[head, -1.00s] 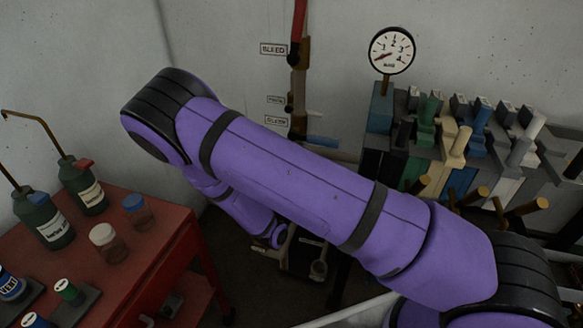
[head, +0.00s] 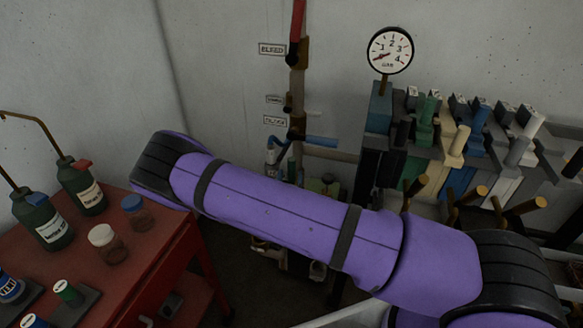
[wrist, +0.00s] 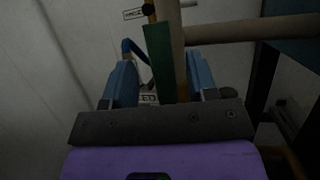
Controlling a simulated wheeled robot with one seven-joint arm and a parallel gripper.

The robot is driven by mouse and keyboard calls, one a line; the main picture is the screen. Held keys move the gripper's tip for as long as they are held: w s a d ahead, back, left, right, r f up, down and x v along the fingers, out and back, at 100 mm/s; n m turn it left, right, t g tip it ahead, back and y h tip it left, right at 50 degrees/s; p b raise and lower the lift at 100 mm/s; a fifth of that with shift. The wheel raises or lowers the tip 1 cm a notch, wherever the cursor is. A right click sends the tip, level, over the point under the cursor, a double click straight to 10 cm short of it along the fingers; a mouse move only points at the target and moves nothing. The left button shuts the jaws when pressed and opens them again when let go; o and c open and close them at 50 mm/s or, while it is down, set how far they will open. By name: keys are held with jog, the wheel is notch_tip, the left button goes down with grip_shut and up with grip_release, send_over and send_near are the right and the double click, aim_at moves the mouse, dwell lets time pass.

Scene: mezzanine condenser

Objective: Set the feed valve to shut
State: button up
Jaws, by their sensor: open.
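A green lever (wrist: 160,60) stands upright along a vertical pipe in the wrist view. A label (wrist: 148,99) behind it is partly covered, and its last letters look like "ED". My gripper (wrist: 159,66) is open, its two blue fingers on either side of the green lever with gaps showing. I cannot tell whether either finger touches it. In the head view the green lever (head: 291,168) shows small above my purple forearm, which hides most of my gripper.
A gauge (head: 390,50) and a bank of coloured levers (head: 455,150) stand right. A red cart (head: 165,235) with bottles stands left.

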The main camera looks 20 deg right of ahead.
aim_at(291, 171)
jog(key=shift+x, duration=1.8)
jog(key=shift+c, duration=0.5)
grip_shut()
